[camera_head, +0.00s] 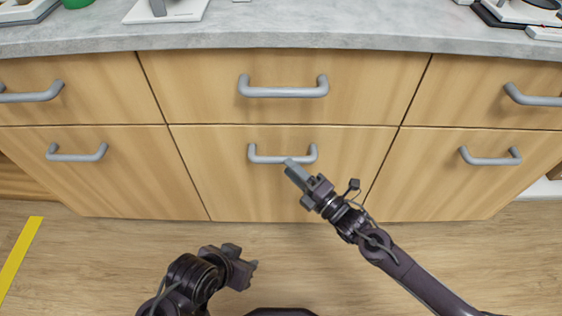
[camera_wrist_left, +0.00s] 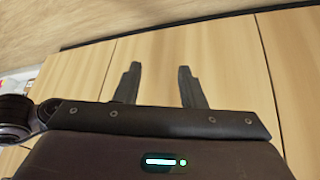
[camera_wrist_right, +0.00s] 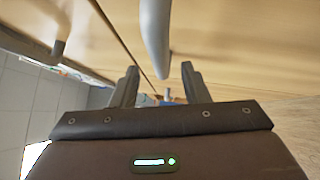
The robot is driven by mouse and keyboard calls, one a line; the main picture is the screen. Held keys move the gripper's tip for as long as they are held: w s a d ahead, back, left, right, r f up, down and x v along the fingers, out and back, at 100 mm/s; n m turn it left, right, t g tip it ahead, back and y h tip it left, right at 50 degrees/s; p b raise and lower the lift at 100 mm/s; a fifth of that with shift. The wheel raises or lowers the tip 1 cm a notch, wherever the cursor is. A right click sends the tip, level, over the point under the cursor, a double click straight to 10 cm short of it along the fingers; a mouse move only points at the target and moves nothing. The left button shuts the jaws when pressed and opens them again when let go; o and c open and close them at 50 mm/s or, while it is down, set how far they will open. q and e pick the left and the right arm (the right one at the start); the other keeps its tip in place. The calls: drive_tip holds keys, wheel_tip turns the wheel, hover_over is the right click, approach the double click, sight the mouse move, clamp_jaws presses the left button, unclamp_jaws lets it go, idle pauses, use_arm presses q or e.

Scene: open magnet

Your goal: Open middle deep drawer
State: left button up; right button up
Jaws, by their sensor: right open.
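The middle deep drawer (camera_head: 240,190) is the lower wooden front in the centre column, and it is shut. Its grey bar handle (camera_head: 265,159) runs level near its top edge. My right gripper (camera_head: 290,165) is at the right part of this handle. In the right wrist view its fingers (camera_wrist_right: 160,70) are apart, and a grey handle bar (camera_wrist_right: 155,35) lies in line with the gap between them; I cannot tell if they touch. My left gripper (camera_head: 254,268) is low in front of the cabinet, away from the handle. Its fingers (camera_wrist_left: 158,70) are apart and empty.
A shallower drawer (camera_head: 200,90) with its own handle (camera_head: 283,92) is above. Drawers with handles flank both sides. A grey countertop (camera_head: 300,30) carries several objects at the back. Wooden floor (camera_head: 90,260) with a yellow stripe (camera_head: 20,255) lies in front.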

sight(281, 163)
drive_tip(key=x, duration=0.4)
drive_tip(key=shift+w+a+b, duration=0.3)
drive_tip(key=shift+c, duration=0.2)
clamp_jaws()
